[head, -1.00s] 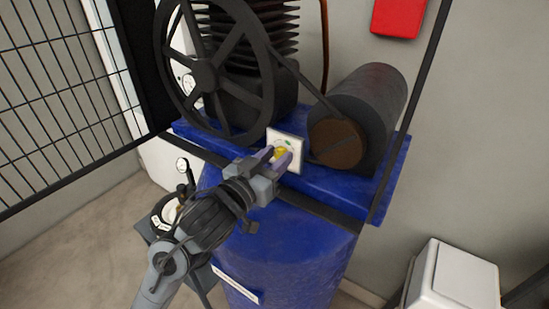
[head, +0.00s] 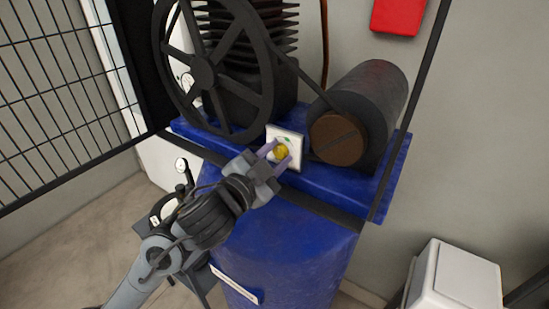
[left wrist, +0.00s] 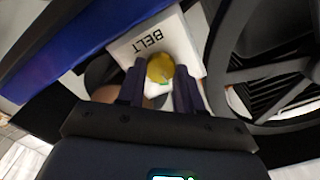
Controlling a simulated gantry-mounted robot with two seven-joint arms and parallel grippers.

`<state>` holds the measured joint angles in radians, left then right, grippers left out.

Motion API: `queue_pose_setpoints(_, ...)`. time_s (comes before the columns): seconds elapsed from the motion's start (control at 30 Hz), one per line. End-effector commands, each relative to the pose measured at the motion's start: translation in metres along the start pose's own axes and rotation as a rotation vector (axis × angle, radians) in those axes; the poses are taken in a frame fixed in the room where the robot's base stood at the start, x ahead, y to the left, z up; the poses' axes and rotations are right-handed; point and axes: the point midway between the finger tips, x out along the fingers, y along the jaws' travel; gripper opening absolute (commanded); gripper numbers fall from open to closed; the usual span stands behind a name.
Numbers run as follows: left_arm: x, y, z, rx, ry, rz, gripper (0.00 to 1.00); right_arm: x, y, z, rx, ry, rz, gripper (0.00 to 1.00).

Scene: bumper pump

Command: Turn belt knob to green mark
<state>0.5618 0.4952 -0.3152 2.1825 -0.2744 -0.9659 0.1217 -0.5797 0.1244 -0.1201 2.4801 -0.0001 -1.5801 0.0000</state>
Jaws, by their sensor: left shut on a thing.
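The yellow belt knob (head: 281,152) sits on a white plate (head: 297,151) on the front of the blue compressor base. The plate also shows in the left wrist view (left wrist: 187,38), with the word BELT on it. A green mark (head: 288,140) shows on the plate above the knob. My left gripper (head: 279,155) is shut on the knob, one finger on each side of it. In the left wrist view the knob (left wrist: 161,68) lies between the dark fingertips. Which way the knob points is too small to tell. My right gripper is not in view.
A large black flywheel (head: 205,75) stands left of the plate and a motor with a brown pulley (head: 338,139) right of it. A black bar crosses below the plate. A blue tank (head: 290,250) lies beneath. A wire-mesh panel (head: 60,90) is at the left.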

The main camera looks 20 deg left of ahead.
Motion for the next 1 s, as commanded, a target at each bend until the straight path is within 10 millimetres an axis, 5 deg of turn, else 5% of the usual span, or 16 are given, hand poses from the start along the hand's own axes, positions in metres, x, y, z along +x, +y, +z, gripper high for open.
queue_pose_setpoints(0.4,-0.0001,0.0010,0.0004,0.266,0.000,-0.001,0.05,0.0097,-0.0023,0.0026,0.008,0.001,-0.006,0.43)
queue_pose_setpoints(1.0,-0.0001,0.0007,-0.0004,0.331,0.001,-0.001,0.05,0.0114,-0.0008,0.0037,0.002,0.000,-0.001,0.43)
